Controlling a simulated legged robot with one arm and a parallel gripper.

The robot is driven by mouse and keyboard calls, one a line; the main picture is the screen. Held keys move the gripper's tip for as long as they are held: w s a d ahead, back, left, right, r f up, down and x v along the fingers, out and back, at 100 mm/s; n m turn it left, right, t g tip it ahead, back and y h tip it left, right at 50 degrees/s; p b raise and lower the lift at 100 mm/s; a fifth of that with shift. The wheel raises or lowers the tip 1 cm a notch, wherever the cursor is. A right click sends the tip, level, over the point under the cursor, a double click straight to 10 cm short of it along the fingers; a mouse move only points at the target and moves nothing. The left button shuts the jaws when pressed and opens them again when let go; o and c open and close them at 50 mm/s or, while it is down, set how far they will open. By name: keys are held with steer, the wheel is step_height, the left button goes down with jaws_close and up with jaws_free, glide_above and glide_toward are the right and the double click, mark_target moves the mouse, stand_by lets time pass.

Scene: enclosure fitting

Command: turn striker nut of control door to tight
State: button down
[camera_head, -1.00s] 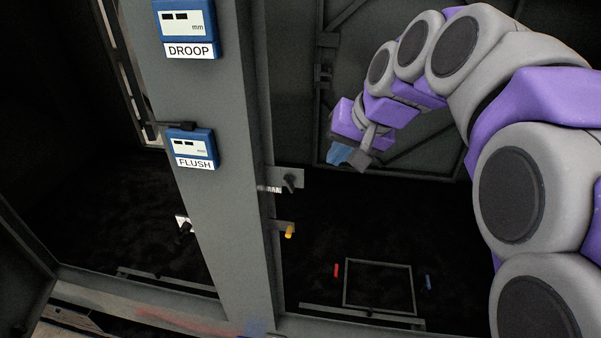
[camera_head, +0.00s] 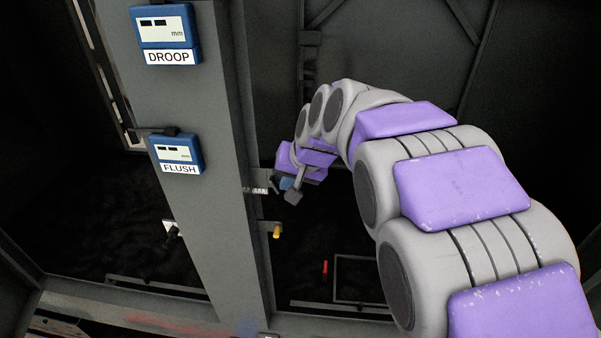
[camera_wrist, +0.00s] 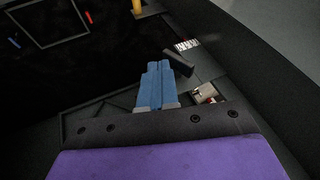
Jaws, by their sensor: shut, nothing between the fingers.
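The dark nut with its handle (camera_wrist: 178,62), which looks like the striker nut, stands out from the grey post beside a small scale (camera_wrist: 187,45) in the wrist view. In the head view that scale (camera_head: 257,190) shows on the post's edge, and my gripper hides most of the nut. My gripper (camera_head: 288,184) is at the post, close to the nut. In the wrist view its blue fingers (camera_wrist: 160,66) are together and empty, with their tips just beside the dark handle. I cannot tell whether they touch it.
The grey post (camera_head: 205,230) carries the DROOP gauge (camera_head: 166,27) and the FLUSH gauge (camera_head: 177,153). A yellow knob (camera_head: 277,231) sits below the scale. A red peg (camera_head: 325,267) and a rectangular frame (camera_head: 335,278) lie lower right. A dark panel (camera_head: 400,60) stands behind.

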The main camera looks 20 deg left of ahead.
steer(key=shift+a+f, duration=0.15)
steer(key=shift+s, duration=0.1)
steer(key=shift+f+m+g+y+b, duration=0.35)
steer(key=shift+y+b, duration=0.9)
steer(key=shift+b, duration=0.8)
steer(key=shift+f+m+g+y+b, duration=0.15)
steer(key=shift+f+g+y+b, duration=0.2)
steer(key=shift+y+b, duration=1.3)
steer(key=shift+r+h+b, duration=0.1)
steer(key=shift+h+b, duration=0.2)
steer(key=shift+h, duration=0.1)
